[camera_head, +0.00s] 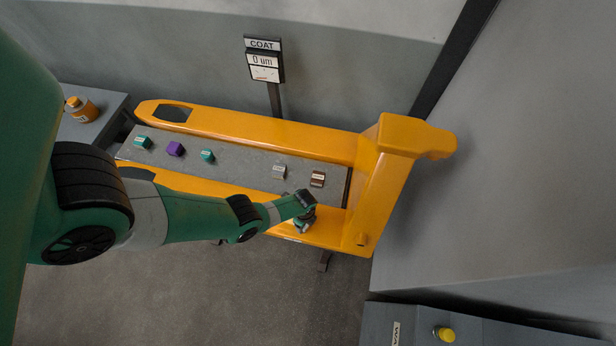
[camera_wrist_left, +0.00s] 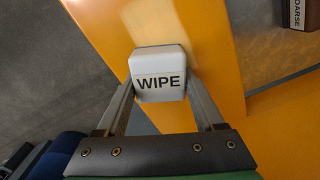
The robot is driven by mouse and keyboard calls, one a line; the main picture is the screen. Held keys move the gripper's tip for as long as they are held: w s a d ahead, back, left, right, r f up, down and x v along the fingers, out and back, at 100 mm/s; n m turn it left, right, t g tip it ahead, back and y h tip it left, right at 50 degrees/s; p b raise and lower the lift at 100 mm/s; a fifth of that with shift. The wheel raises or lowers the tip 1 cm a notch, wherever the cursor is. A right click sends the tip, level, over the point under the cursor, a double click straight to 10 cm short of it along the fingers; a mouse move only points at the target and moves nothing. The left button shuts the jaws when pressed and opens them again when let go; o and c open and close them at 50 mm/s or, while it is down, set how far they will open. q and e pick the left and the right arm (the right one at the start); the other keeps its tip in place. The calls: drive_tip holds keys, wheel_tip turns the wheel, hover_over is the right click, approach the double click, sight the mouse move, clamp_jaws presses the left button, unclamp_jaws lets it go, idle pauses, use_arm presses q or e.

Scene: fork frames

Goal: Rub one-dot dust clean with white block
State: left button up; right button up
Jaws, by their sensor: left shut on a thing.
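My left gripper (camera_head: 304,220) is shut on the white block (camera_wrist_left: 158,76), which carries the word WIPE and sits between the two fingers in the left wrist view. In the head view the gripper is over the front fork of the orange fork frame (camera_head: 290,134), near its right end, and mostly hides the block. The orange surface (camera_wrist_left: 215,50) lies behind the block in the wrist view; I cannot tell whether they touch. I cannot make out any dotted dust patch. My right gripper is not in view.
Between the forks, a grey tray (camera_head: 245,174) holds a purple block (camera_head: 176,149), green blocks (camera_head: 207,156), a pale block (camera_head: 279,172) and a brown block (camera_head: 317,179). A yellow button (camera_head: 444,334) is at lower right, an orange bottle (camera_head: 82,109) at left.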

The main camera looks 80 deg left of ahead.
use_arm(q)
drive_tip(key=shift+w, duration=0.15)
drive_tip(key=shift+w+d+f+b, duration=0.15)
drive_tip(key=shift+w+d+b, duration=0.05)
drive_tip(key=shift+w+b, duration=0.4)
drive_tip(key=shift+s, duration=0.15)
drive_tip(key=shift+s+a+p, duration=0.2)
drive_tip(key=shift+s+p, duration=0.35)
drive_tip(key=shift+w, duration=0.1)
drive_tip(key=shift+w+d+b, duration=0.2)
drive_tip(key=shift+w+b, duration=0.35)
drive_tip(key=shift+w, duration=0.1)
